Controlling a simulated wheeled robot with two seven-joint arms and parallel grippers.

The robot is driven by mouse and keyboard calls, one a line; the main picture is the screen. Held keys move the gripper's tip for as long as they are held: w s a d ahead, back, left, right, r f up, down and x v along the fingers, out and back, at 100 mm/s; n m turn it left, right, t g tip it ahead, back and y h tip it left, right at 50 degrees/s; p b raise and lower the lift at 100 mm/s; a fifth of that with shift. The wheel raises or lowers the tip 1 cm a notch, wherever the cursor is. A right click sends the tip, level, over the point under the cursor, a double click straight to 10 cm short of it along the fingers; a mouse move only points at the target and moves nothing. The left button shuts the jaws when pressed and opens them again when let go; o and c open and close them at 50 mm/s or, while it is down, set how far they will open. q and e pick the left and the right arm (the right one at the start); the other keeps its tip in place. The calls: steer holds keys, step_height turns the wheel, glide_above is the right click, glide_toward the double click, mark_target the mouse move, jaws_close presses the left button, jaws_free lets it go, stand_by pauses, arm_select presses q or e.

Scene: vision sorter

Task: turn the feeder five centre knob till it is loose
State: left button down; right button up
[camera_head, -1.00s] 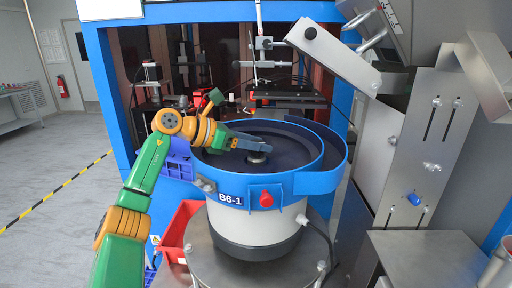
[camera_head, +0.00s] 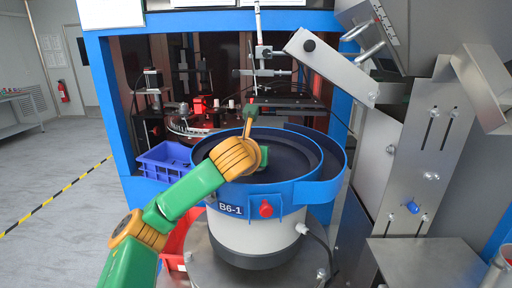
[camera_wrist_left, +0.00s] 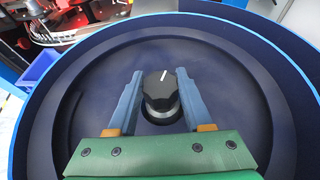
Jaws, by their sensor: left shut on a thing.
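The feeder is a blue-rimmed bowl (camera_head: 305,190) marked B6-1 on a white and grey base. Its centre knob (camera_wrist_left: 160,88), black with a white pointer line on a silver collar, stands upright in the middle of the dark bowl floor in the left wrist view. My left gripper (camera_wrist_left: 159,74) has its two blue-grey fingers on either side of the knob and is shut on it. The white line points up and slightly right. In the head view my left arm hides the knob and the fingers. My right gripper is not in view.
A red button (camera_head: 266,209) is on the bowl's front. A blue crate (camera_head: 160,172) and a red bin (camera_head: 180,236) stand left of the feeder. A metal chute frame (camera_head: 425,150) rises close on the right. Open floor lies to the left.

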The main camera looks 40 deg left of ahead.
arm_select(q)
steer(key=n+g+y, duration=0.3)
steer(key=shift+n, duration=0.4)
steer(key=shift+r+n+g+y, duration=0.1)
steer(key=shift+n+g+y, duration=0.3)
steer(key=shift+y, duration=0.1)
steer(key=n+g+p, duration=0.1)
steer(key=p, duration=0.1)
steer(key=n+g+y+p, duration=0.1)
steer(key=g+p, duration=0.1)
steer(key=n+g+y+p, duration=0.1)
steer(key=n+p, duration=0.1)
steer(key=shift+r+g, duration=0.3)
steer(key=shift+d+f+n+g+p, duration=0.1)
steer(key=shift+f+n+g+p, duration=0.25)
steer(key=shift+n+g+p, duration=0.6)
steer(key=shift+f+n+g+p, duration=0.15)
steer(key=shift+n+g+p, duration=0.2)
steer(key=shift+g, duration=0.1)
steer(key=shift+f, duration=0.1)
steer(key=c, duration=0.5)
jaws_free()
steer(key=shift+c, duration=0.2)
steer(key=shift+o, duration=1.1)
steer(key=shift+a, duration=0.2)
